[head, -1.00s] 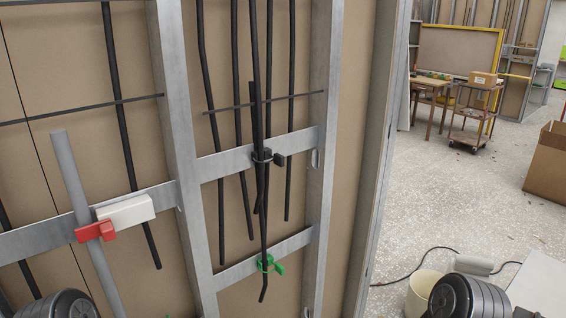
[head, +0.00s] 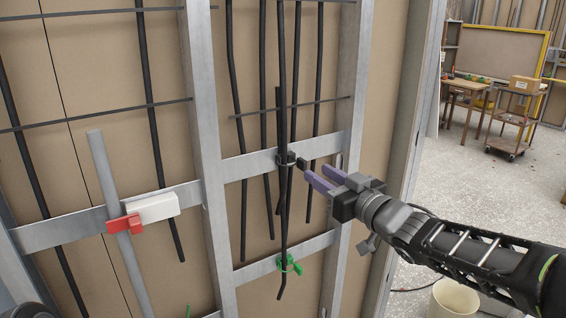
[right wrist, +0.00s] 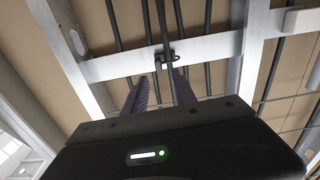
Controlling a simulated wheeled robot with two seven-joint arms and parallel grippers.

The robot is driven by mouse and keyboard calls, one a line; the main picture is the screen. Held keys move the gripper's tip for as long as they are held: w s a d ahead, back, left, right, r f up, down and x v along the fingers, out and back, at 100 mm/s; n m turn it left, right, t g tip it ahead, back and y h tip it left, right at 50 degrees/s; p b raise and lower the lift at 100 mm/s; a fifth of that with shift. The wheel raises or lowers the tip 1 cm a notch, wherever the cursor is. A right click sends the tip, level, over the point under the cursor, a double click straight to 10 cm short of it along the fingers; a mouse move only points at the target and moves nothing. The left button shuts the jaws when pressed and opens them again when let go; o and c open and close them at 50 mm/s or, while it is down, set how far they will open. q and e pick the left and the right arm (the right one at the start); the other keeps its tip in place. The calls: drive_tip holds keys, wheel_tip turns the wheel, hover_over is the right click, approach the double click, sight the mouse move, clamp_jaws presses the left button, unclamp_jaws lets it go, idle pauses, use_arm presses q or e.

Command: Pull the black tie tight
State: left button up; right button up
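The black tie (head: 287,160) is looped around the dark pipes at the upper metal crossbar, with its small block-like tail (head: 302,164) sticking out to the right. My right gripper (head: 316,173), with purple fingers, is open and empty just right of and slightly below the tail, apart from it in the head view. In the right wrist view the tie (right wrist: 165,59) shows beyond the two spread fingertips (right wrist: 158,75), near the right one. The exact gap in depth is hard to tell. My left gripper is not in view.
A green tie (head: 288,265) holds the pipe at the lower crossbar (head: 258,270). A red clamp (head: 124,223) and white block (head: 152,208) sit on the crossbar at left. Metal studs (head: 205,130) flank the pipes. A cart (head: 516,115) stands far back right.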

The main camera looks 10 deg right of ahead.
sight(306, 166)
drive_tip(key=shift+w+f, duration=0.1)
drive_tip(key=shift+f, duration=0.05)
drive_tip(key=shift+m, duration=0.3)
drive_tip(key=p+x, duration=0.1)
drive_tip(key=x, duration=0.6)
drive_tip(key=shift+w, duration=0.4)
clamp_jaws()
idle(1.1)
